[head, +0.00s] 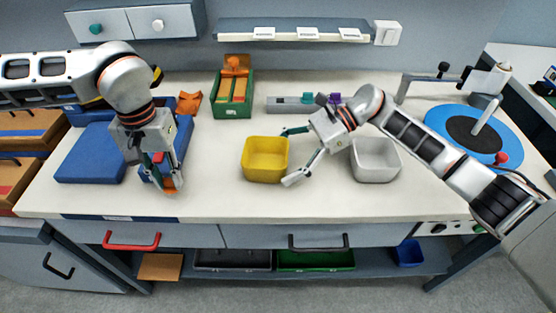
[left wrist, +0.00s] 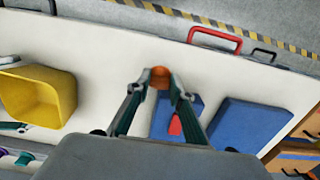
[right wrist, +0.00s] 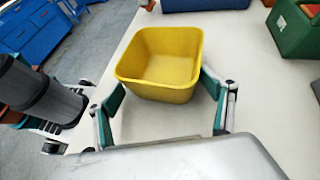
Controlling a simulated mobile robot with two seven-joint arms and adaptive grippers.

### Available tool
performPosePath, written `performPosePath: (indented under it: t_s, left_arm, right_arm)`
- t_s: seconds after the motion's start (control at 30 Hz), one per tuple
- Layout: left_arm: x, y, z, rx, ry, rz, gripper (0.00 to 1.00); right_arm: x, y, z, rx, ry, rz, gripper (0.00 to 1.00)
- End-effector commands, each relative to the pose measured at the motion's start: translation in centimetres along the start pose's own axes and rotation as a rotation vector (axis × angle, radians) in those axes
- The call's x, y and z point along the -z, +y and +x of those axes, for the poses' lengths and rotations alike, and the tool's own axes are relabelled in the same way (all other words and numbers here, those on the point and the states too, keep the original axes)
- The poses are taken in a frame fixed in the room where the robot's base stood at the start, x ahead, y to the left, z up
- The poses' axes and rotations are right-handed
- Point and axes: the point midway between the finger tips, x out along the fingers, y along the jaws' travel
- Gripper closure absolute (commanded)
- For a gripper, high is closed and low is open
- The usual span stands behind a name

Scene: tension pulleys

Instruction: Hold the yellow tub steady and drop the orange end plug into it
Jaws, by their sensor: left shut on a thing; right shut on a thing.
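The yellow tub (head: 265,172) stands upright on the worktop, left of my right gripper. Its inside looks empty in the right wrist view (right wrist: 160,92). My right gripper (head: 286,157) is shut on the tub, with one finger on each side of it. The orange end plug (head: 169,184) is in my left gripper (head: 170,180), which is shut on it above the front left of the worktop, well left of the tub. The plug also shows between the fingertips in the left wrist view (left wrist: 161,78); the fingers hide part of it.
A grey-white tub (head: 375,172) stands right of the yellow tub, partly behind my right arm. A blue block (head: 90,155) lies at the left. A green bin (head: 233,112) with orange pieces stands behind. The worktop between plug and yellow tub is clear.

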Motion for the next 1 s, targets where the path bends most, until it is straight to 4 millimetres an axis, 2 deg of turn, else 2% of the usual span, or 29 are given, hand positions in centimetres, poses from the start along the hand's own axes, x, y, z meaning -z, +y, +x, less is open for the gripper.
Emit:
performPosePath:
  t_s: [0.17, 0.27, 0.43, 0.6, 0.7, 0.8, 1.0]
  left_arm:
    - [1.6, 2.3, -1.1, 0.008, -0.007, 0.009, 0.88]
    - [3.6, 4.9, -2.6, 0.014, 0.001, 0.007, 0.88]
    - [6.3, 10.4, -5.4, 0.016, 0.009, 0.004, 0.88]
    - [7.6, 15.5, -7.9, 0.01, 0.009, 0.001, 0.88]
    - [7.8, 17.7, -8.8, 0.004, 0.007, 0.0, 0.88]
    - [7.9, 19.0, -9.5, 0.001, 0.004, 0.0, 0.88]
    - [7.9, 19.8, -9.1, 0.0, 0.0, -0.001, 0.88]
  right_arm:
    - [0.1, 0.0, 0.0, -0.001, 0.001, 0.001, 0.3]
    - [0.1, 0.0, 0.1, -0.001, 0.001, 0.001, 0.3]
    - [0.1, 0.0, 0.1, 0.0, 0.002, 0.001, 0.31]
    - [0.2, 0.0, 0.0, 0.0, 0.002, 0.001, 0.31]
    - [0.2, 0.0, 0.0, 0.0, 0.003, 0.001, 0.31]
    - [0.2, 0.0, 0.1, 0.0, 0.003, 0.001, 0.31]
    - [0.2, 0.0, 0.1, 0.0, 0.003, 0.001, 0.31]
